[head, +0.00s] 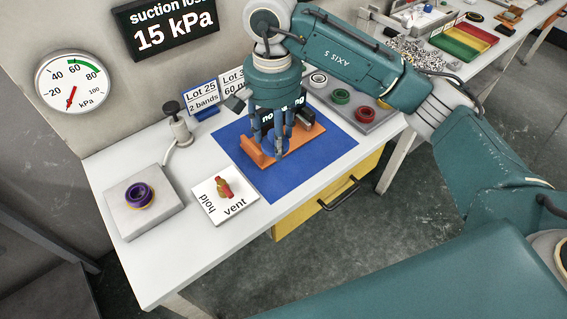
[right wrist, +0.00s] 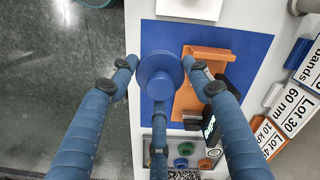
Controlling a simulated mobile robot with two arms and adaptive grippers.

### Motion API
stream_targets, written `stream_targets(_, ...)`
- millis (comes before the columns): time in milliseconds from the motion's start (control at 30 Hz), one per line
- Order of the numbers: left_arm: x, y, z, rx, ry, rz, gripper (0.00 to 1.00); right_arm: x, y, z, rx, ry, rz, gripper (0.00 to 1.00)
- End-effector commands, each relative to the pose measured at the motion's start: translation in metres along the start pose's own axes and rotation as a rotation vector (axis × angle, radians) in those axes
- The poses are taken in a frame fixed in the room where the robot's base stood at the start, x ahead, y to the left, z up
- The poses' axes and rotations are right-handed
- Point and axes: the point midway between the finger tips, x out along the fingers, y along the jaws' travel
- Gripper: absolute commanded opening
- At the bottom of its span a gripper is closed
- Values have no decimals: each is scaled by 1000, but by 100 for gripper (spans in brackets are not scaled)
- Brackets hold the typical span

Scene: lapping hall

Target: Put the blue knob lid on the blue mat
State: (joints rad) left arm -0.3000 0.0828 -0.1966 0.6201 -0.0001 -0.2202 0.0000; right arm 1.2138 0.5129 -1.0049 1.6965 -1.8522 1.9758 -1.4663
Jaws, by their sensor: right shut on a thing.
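The blue knob lid (right wrist: 160,72) is round with a raised middle and sits between the fingers of my right gripper (right wrist: 159,82) in the right wrist view. My right gripper (head: 268,148) is shut on it, pointing down over the blue mat (head: 334,141). In the head view the fingers mostly hide the lid. The mat lies flat on the white table, and in the right wrist view (right wrist: 250,45) it shows behind the lid. I cannot tell whether the lid touches the mat. My left gripper is not in view.
An orange holder (head: 292,146) with a dark piece stands on the mat beside the fingers. A grey tray (head: 376,121) holds several coloured rings. A white hold/vent plate (head: 240,191) and a grey block (head: 165,214) with a purple ring stand left. The mat's front right is clear.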

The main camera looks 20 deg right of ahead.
Motion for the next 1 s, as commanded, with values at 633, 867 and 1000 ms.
stream_targets(633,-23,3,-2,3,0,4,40,110,0,0,1,-1,-1,12)
stream_targets(867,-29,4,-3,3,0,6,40,142,0,0,0,0,-2,12)
stream_targets(1000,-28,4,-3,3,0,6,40,144,-1,-1,-1,3,-3,12)
